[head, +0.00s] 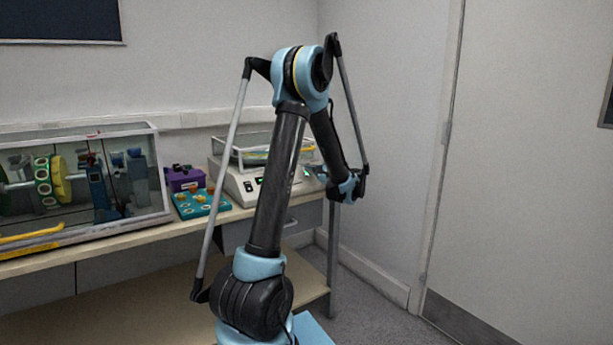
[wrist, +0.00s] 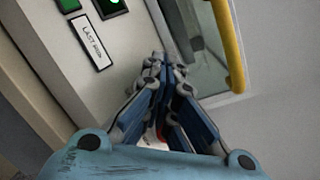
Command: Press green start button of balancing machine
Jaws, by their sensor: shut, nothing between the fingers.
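The white balancing machine (head: 240,184) stands on the bench in the head view, with a clear cover and a yellow handle; my arm hides part of its front. In the wrist view, its pale panel (wrist: 128,45) carries a green lit button (wrist: 115,2) in a dark housing, cut by the top edge. My gripper (wrist: 157,62) is shut and empty. In the picture, its fingertips lie below and right of the green button, over the panel near the cover's edge. Contact with the panel cannot be told. In the head view, the fingers are not clearly visible.
The yellow handle (wrist: 228,45) runs beside the clear cover, right of my fingers. A white label (wrist: 91,42) sits on the panel. A glass-walled rotor rig (head: 80,180), a purple box (head: 183,179) and a teal tray (head: 184,212) stand left along the bench.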

